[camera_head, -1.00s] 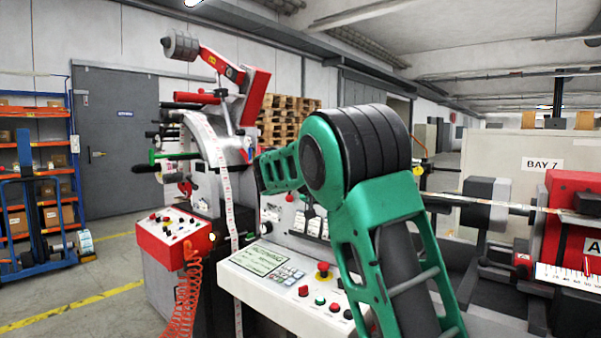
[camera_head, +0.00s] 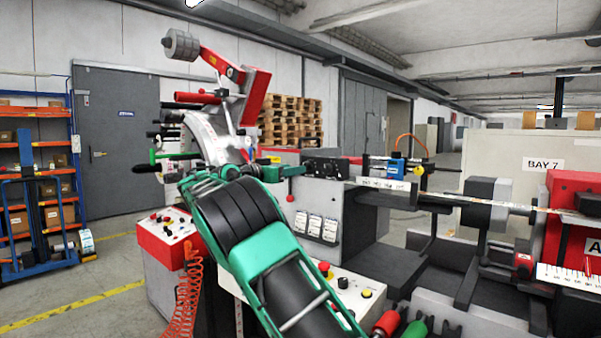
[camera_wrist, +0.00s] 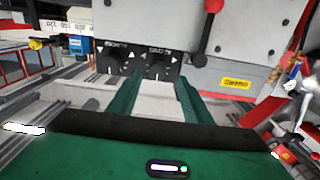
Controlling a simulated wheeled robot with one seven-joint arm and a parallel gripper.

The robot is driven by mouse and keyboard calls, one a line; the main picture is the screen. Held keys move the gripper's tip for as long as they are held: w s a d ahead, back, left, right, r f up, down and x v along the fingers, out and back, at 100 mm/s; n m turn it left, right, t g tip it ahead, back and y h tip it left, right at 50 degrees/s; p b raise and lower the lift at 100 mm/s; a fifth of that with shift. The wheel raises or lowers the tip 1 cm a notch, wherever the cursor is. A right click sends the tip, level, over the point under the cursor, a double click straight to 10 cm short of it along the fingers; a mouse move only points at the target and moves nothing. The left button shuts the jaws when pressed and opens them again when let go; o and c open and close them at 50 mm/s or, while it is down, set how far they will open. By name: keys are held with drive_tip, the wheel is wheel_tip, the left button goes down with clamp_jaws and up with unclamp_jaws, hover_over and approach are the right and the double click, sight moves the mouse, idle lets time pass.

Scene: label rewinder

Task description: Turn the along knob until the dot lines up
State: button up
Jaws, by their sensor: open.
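A black panel with two dark round knobs shows in the wrist view: a left knob (camera_wrist: 115,62) and a right knob (camera_wrist: 157,64). The small white lettering above them is too blurred to read, so I cannot tell which is the along knob. No alignment dot can be made out. A black panel (camera_head: 325,167) also shows in the head view, beyond my arm. My gripper (camera_wrist: 154,82) is open, its two green fingers pointing toward the panel around the right knob's position. I cannot tell whether they touch it. Nothing is seen held between them.
A red-knobbed lever (camera_head: 290,198) hangs beside the panel and shows large in the wrist view (camera_wrist: 213,6). A blue sensor block (camera_head: 397,168) stands right of the panel. A red control box (camera_head: 175,235) with a coiled hose is at left. Rollers fill the right side.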

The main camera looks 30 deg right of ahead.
drive_tip(key=x, duration=0.5)
drive_tip(key=shift+d, duration=0.3)
drive_tip(key=c, duration=1)
drive_tip(key=shift+w+a+r, duration=0.1)
drive_tip(key=shift+c, duration=0.3)
